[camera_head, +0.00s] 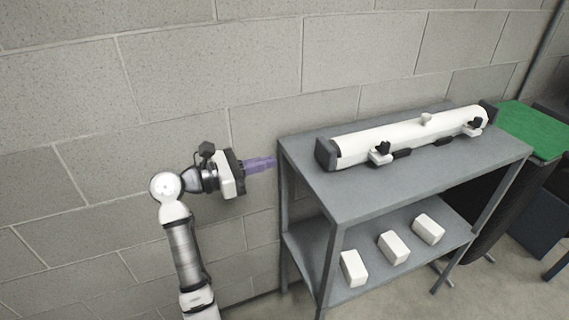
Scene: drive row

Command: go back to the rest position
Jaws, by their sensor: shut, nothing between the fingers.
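My gripper (262,164) has purple fingers that are shut with nothing between them. It points right, at the left end of a grey metal shelf unit (345,196). Its fingertips are close to the upper left corner of the unit; whether they touch it I cannot tell. My white and grey arm rises from the bottom of the picture, left of the unit.
On the top shelf lies a long white cylinder (400,139) with dark end caps and small black fittings. Several white blocks, one of them the leftmost block (354,268), rest on the lower shelf. A green-topped table (535,128) stands right. A block wall (200,90) is behind.

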